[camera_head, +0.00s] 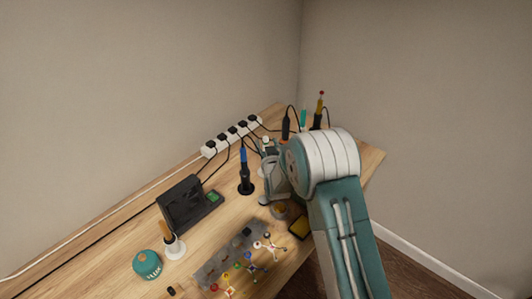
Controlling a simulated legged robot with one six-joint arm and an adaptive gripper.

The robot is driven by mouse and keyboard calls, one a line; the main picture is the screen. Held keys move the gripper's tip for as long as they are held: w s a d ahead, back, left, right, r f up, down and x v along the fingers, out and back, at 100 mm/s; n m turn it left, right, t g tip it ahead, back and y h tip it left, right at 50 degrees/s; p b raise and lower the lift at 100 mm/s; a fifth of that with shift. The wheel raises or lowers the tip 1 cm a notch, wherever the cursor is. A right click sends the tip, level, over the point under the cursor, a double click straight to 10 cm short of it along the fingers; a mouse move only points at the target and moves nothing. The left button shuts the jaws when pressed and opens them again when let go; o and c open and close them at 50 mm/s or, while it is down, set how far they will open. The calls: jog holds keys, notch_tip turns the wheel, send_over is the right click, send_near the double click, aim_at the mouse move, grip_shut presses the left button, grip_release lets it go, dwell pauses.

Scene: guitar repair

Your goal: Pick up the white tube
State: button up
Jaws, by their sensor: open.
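I cannot make out a white tube for certain. A small white upright piece (265,141) shows just left of my arm, at the top of a grey-white shape (273,182) that I cannot identify clearly. A white holder (175,249) with an orange-handled tool in it stands at the lower left of the table. My teal and white arm rises from the bottom right and bends over the table's right part.
The wooden table (215,224) holds a black device (182,203), a blue-tipped tool in a black stand (244,175), a teal round container (147,264) and a grey tray (212,268) near colourful small parts. A power strip (231,136) lies along the wall. Tools stand in the far corner.

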jog(key=shift+w+a, duration=0.3)
jog(key=shift+w, duration=0.15)
jog(key=shift+d, duration=0.1)
grip_shut()
